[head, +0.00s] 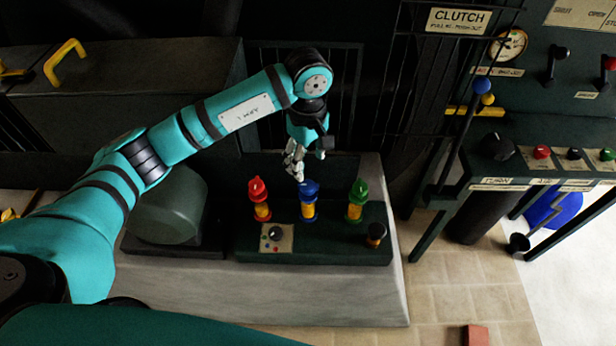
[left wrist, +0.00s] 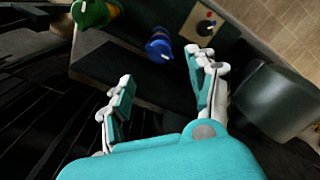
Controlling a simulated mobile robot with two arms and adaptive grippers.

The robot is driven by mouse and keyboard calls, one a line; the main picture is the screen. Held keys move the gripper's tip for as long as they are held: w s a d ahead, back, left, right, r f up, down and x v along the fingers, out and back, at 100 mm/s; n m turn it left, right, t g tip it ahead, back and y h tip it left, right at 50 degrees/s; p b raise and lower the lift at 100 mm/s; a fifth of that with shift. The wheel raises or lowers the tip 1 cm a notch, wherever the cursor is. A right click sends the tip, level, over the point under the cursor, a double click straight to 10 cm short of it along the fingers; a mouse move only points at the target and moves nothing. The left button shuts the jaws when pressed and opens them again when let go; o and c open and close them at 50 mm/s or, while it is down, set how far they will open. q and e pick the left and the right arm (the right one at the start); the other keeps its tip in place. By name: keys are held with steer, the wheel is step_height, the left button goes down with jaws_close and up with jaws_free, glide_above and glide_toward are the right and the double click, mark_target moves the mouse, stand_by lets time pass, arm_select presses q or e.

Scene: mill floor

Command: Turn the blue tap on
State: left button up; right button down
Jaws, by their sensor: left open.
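The blue tap (head: 309,189) stands upright in the middle of a row of three on a dark green base. It has a blue knob on a yellow and blue body. A red tap (head: 259,190) is on its left and a green tap (head: 357,191) on its right. My left gripper (head: 296,172) is just behind and above the blue tap, pointing down. In the left wrist view the fingers are spread apart and empty, and the blue tap (left wrist: 159,47) shows beyond them, apart from both. My right gripper is not in view.
A small dial plate (head: 276,237) and a dark knob (head: 376,234) sit on the base (head: 330,250) in front of the taps. A grey-green motor housing (head: 168,207) is to the left.

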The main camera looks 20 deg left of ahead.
mark_target(308, 185)
arm_select(q)
step_height(308, 185, down, 9)
steer(key=shift+r+p, duration=0.2)
steer(key=shift+p, duration=0.75)
steer(key=c, duration=1.2)
